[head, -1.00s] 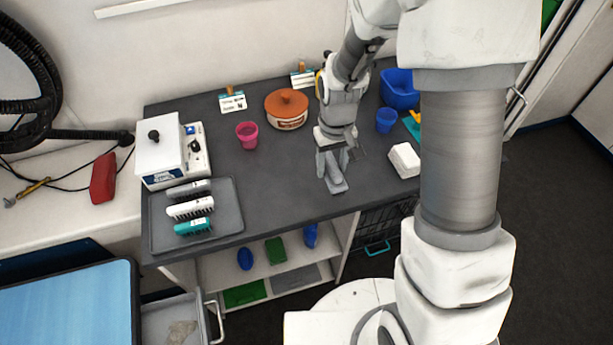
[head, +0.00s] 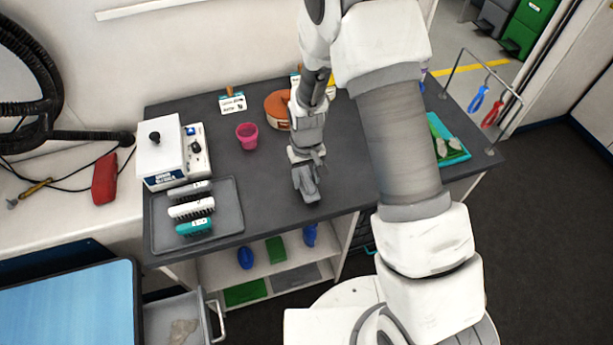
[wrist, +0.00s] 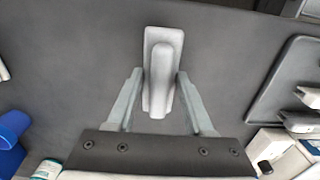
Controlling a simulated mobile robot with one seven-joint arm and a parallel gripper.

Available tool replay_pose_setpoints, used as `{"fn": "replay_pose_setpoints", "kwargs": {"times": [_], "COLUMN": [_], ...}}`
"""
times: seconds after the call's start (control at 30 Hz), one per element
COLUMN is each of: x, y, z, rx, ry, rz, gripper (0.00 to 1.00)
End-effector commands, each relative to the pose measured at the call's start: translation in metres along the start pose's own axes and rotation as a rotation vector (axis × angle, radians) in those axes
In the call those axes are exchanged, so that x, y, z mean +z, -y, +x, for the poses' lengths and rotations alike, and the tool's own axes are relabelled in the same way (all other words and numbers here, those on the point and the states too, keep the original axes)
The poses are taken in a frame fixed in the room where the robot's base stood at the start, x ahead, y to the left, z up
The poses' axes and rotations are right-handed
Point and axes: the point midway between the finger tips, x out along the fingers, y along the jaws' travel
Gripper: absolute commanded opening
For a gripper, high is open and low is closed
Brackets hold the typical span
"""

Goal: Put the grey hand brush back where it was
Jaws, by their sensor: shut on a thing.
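The grey hand brush (wrist: 161,36) is between the fingers of my gripper (wrist: 161,95) in the wrist view, its rounded handle facing the camera. My gripper (head: 305,182) is shut on it over the front middle of the dark counter in the head view. I cannot tell whether the brush touches the counter. The grey tray (head: 228,222) lies to the left on the counter. A dark grey-backed brush (head: 190,188), a white brush (head: 190,208) and a teal brush (head: 194,228) lie in a row in it. The tray's edge (wrist: 268,90) shows at the right in the wrist view.
A white clipper box (head: 160,158) stands behind the tray. The counter between tray and gripper is clear. A teal tray (head: 455,150) is at the right.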

Motion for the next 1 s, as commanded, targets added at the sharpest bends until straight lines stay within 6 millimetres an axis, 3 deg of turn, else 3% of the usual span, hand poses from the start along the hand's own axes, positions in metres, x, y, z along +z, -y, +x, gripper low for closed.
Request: {"fn": "replay_pose_setpoints", "kwargs": {"times": [0.17,0.2,0.37,0.77,1.0], "x": [0.0,0.0,0.0,0.0,-0.002], "y": [0.0,0.0,0.0,0.0,0.0], "z": [0.004,0.004,0.003,-0.003,-0.039], "rx": [0.0,0.0,0.0,0.0,0.0], "ry": [0.0,0.0,0.0,0.0,-0.007], "rz": [0.0,0.0,0.0,0.0,-0.001], "gripper": [0.07,0.54,0.82,0.82,0.82]}}
